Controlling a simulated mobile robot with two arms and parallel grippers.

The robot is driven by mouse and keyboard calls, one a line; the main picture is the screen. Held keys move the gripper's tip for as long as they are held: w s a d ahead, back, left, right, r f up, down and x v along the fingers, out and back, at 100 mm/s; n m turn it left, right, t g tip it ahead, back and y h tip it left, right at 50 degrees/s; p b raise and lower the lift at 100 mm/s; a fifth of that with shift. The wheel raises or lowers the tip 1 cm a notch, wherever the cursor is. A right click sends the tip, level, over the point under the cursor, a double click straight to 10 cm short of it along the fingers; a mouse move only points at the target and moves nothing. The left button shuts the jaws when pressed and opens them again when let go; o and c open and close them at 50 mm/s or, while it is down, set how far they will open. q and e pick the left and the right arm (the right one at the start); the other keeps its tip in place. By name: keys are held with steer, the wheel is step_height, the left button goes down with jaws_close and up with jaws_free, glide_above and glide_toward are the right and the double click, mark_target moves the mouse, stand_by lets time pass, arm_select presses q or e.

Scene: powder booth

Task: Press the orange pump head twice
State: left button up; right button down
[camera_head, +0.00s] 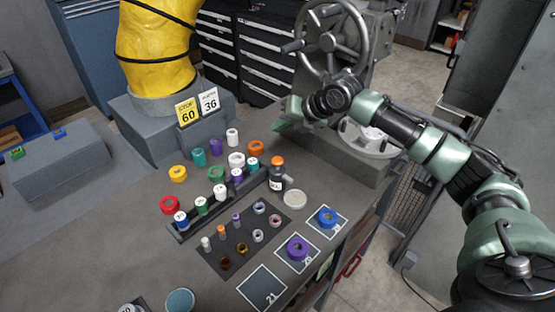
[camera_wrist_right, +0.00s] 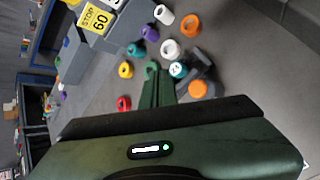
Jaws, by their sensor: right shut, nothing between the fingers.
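A dark bottle (camera_head: 277,182) with a white label stands upright at the right end of the long grey rack. Its orange pump head (camera_head: 277,160) is on top and uncovered. The orange pump head also shows in the right wrist view (camera_wrist_right: 198,89), to the right of my fingers. My right gripper (camera_head: 282,126) is shut and empty, above and beyond the bottle in the head view, apart from it. Its green fingers (camera_wrist_right: 151,72) lie together in the right wrist view. My left gripper is not in view.
Several coloured caps and rings stand around the long rack (camera_head: 224,204). A mat (camera_head: 215,262) with small parts lies in front. A blue ring (camera_head: 327,217) and a purple ring (camera_head: 297,248) sit on numbered squares. A handwheel machine (camera_head: 335,45) and yellow column (camera_head: 158,50) stand behind.

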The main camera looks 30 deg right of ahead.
steer(key=b, duration=0.7)
glide_above(276, 159)
steer(key=s, duration=0.1)
steer(key=f, duration=0.7)
steer(key=shift+s+d+f, duration=0.2)
steer(key=shift+d+f, duration=0.1)
steer(key=shift+d, duration=0.05)
steer(key=shift+f, duration=0.6)
steer(key=shift+f, duration=0.1)
stand_by(0.3)
steer(key=shift+f, duration=0.3)
steer(key=shift+f+b, duration=0.65)
steer(key=shift+f, duration=0.5)
stand_by(0.9)
steer(key=shift+r, duration=0.1)
steer(key=shift+r+p, duration=1.1)
steer(key=shift+r, duration=0.35)
